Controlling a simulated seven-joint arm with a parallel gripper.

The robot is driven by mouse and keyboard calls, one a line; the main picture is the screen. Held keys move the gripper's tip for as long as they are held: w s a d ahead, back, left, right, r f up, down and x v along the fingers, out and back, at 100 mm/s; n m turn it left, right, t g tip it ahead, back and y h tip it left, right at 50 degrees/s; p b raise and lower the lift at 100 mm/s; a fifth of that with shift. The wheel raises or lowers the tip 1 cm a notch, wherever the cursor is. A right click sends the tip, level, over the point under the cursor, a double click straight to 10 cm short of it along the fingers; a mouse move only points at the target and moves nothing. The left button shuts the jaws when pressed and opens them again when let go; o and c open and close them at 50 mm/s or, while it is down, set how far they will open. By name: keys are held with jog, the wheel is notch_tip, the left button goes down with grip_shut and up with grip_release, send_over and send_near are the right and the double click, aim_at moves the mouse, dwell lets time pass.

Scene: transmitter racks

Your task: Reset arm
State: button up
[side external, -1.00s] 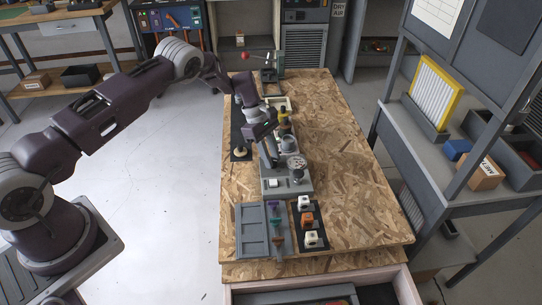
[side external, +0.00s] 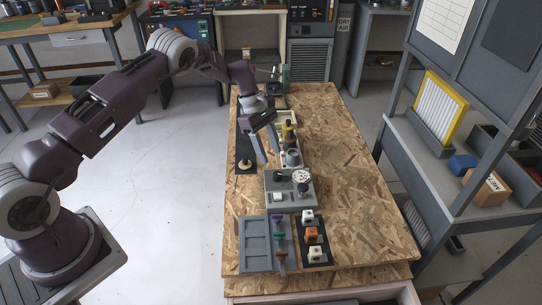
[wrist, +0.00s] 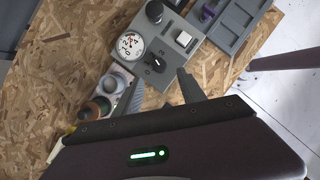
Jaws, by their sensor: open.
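My gripper (side external: 268,149) is open and empty in the side external view, hanging above the left side of the wooden table. It is behind the grey gauge panel (side external: 277,198) and beside a row of small dark, yellow and grey parts. In the wrist view my gripper (wrist: 161,88) shows two grey fingers spread apart. Between and beyond them is the grey panel (wrist: 171,82) with a round white gauge (wrist: 130,45), a black knob (wrist: 155,62) and a white button (wrist: 183,38). Nothing is between the fingers.
A grey compartment tray (side external: 254,245), coloured purple, teal and orange parts (side external: 278,242), and a black strip with white and orange blocks (side external: 313,238) lie at the front. The right side of the chipboard table (side external: 350,180) is clear. A grey shelf rack (side external: 425,165) stands right.

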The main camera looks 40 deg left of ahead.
jog(key=s+d+r+m+t+y, duration=0.15)
jog(key=s+r+m, duration=0.4)
jog(key=r, duration=0.85)
jog(key=s+d+r+m+t, duration=0.1)
jog(key=s+d+r+m, duration=0.2)
jog(key=s+r, duration=0.8)
jog(key=s+r+m+t+y, duration=0.1)
jog(key=s+m, duration=0.4)
jog(key=s, duration=0.6)
jog(key=s+r+m+t+y, duration=0.2)
jog(key=s+m, duration=0.3)
jog(key=s, duration=0.6)
jog(key=shift+d+r, duration=0.25)
jog(key=shift+r, duration=0.5)
